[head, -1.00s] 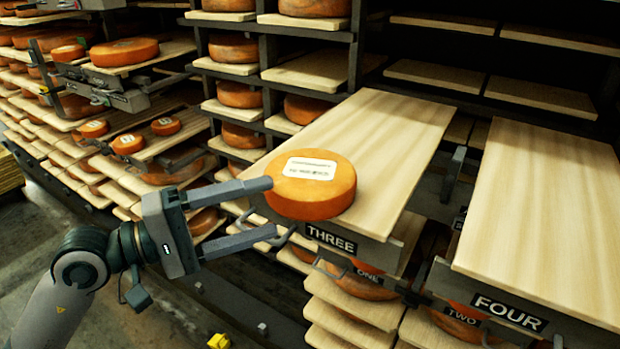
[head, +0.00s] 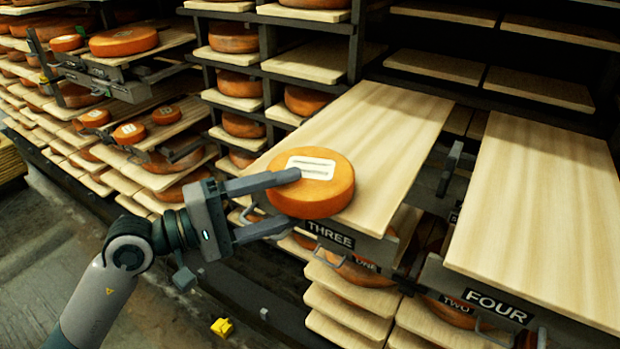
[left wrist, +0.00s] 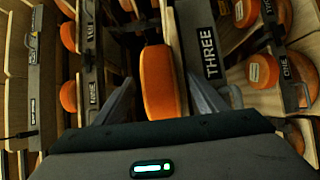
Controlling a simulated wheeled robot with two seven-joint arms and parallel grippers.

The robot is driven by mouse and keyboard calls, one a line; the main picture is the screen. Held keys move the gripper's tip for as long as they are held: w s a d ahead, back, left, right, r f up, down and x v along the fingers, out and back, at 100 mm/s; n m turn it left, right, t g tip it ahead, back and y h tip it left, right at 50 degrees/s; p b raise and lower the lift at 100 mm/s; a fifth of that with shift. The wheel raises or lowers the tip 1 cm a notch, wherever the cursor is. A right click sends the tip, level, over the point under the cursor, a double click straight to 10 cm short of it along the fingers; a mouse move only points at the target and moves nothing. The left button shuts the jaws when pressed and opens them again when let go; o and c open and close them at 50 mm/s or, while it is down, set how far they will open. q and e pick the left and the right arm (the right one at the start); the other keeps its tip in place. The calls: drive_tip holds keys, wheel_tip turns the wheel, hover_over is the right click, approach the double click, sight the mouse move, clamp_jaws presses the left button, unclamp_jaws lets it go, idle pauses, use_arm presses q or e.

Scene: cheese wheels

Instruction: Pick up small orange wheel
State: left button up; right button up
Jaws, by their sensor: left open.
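An orange cheese wheel (head: 330,192) with a white label on top lies flat at the front left end of the wooden shelf board (head: 370,130) marked THREE. My left gripper (head: 292,198) is open at this wheel's left front side. In the head view its upper finger reaches over the top edge beside the label and the lower one is below the rim. In the left wrist view the wheel (left wrist: 159,80) shows edge-on between the two open fingers, with gaps at both sides. Smaller orange wheels (head: 129,133) lie on a board at the left. My right gripper is not in view.
The rest of board THREE is bare. A bare board (head: 550,210) marked FOUR is at the right. Racks of wheels (head: 233,80) stand behind and to the left. A metal handle (head: 325,262) sticks out under THREE. A yellow piece (head: 222,327) lies on the floor.

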sight(281, 188)
use_arm(q)
drive_tip(key=c, duration=1.5)
drive_tip(key=shift+r, duration=0.15)
clamp_jaws()
drive_tip(key=shift+r, duration=0.15)
drive_tip(key=shift+r+b, duration=0.9)
drive_tip(key=shift+r, duration=0.85)
drive_tip(key=s+d+r+b, duration=0.3)
drive_tip(key=s+d+r, duration=0.2)
drive_tip(key=d, duration=0.5)
wheel_tip(281, 188, up, 2)
drive_tip(key=shift+s+r+b, duration=0.1)
drive_tip(key=shift+s+b, duration=0.2)
drive_tip(key=shift+d, duration=0.1)
